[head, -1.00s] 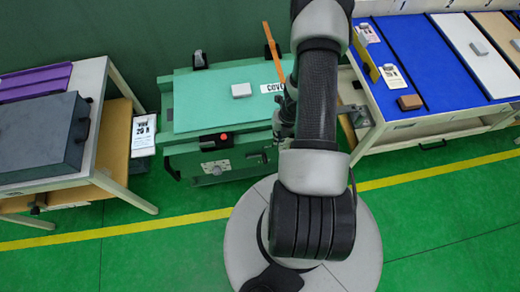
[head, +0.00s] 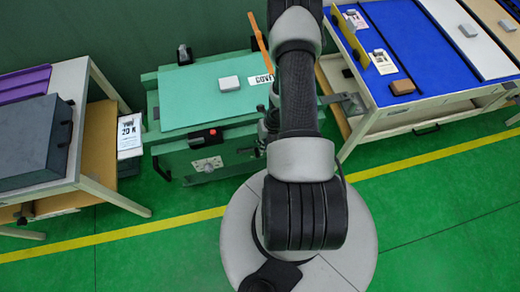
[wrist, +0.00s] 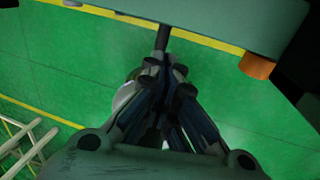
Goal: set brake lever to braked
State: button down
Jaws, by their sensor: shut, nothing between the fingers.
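The green cart (head: 190,165) stands ahead, with a teal cover panel on top. A slim orange bar (head: 259,40) leans up at its back right, partly behind my arm. I cannot tell for sure which part is the brake lever. In the wrist view my gripper (wrist: 165,72) is shut and empty. A dark rod (wrist: 162,38) shows just beyond its fingertips; whether they touch is unclear. An orange cylinder (wrist: 257,66) sticks out from the teal body at upper right. My arm hides the gripper in the head view.
A table with a dark grey case (head: 35,140) stands left. A workbench with blue mats (head: 405,45) stands right, a brown block (head: 402,87) on its front edge. A white block (head: 229,83) lies on the cart's cover. Green floor in front is clear.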

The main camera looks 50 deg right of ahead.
aim_at(259, 156)
jog(key=b+x, duration=0.2)
jog(key=x, duration=0.5)
jog(key=shift+f+b, duration=0.15)
jog(key=shift+b, duration=0.25)
jog(key=shift+s+d+f+b, duration=0.1)
jog(key=shift+d+f+b, duration=0.05)
jog(key=shift+f+b, duration=0.35)
jog(key=shift+r, duration=0.15)
jog(key=shift+r+p, duration=0.55)
jog(key=shift+r, duration=0.1)
